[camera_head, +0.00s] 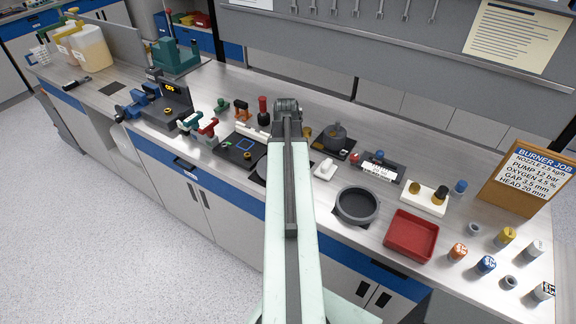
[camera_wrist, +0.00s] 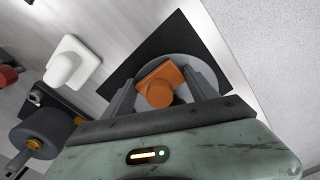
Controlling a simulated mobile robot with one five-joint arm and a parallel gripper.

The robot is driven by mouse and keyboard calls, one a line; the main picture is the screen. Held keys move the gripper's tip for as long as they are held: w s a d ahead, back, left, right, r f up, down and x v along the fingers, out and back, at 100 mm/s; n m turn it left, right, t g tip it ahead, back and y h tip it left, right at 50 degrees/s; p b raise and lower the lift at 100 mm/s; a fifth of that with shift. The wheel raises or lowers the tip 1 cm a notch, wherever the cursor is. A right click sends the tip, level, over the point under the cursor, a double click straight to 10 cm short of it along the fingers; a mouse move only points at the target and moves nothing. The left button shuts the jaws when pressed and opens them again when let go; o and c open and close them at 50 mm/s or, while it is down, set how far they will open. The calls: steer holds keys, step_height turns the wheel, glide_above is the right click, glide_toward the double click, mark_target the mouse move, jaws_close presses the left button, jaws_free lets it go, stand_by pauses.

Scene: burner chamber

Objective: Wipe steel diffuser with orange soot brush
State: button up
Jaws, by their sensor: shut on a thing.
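In the wrist view the orange soot brush (camera_wrist: 158,84) is between the two fingers of my gripper (camera_wrist: 162,90), which is shut on it. The brush is directly over the round grey steel diffuser (camera_wrist: 200,66), which lies on a black mat (camera_wrist: 165,47). I cannot tell whether the brush touches the diffuser. In the head view my arm hides the gripper and the brush. Only the left edge of the diffuser (camera_head: 261,168) shows there, beside my arm.
A white block with a knob (camera_head: 325,168) stands to the right of my arm, with a dark round pan (camera_head: 357,204) and a red tray (camera_head: 412,236) nearer. A dark pot (camera_head: 335,134) stands behind. Several small tools crowd the bench on the left.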

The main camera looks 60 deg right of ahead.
steer(key=shift+a+f, duration=0.1)
steer(key=shift+a, duration=0.45)
steer(key=shift+c, duration=0.7)
step_height(320, 180, up, 6)
steer(key=p, duration=0.6)
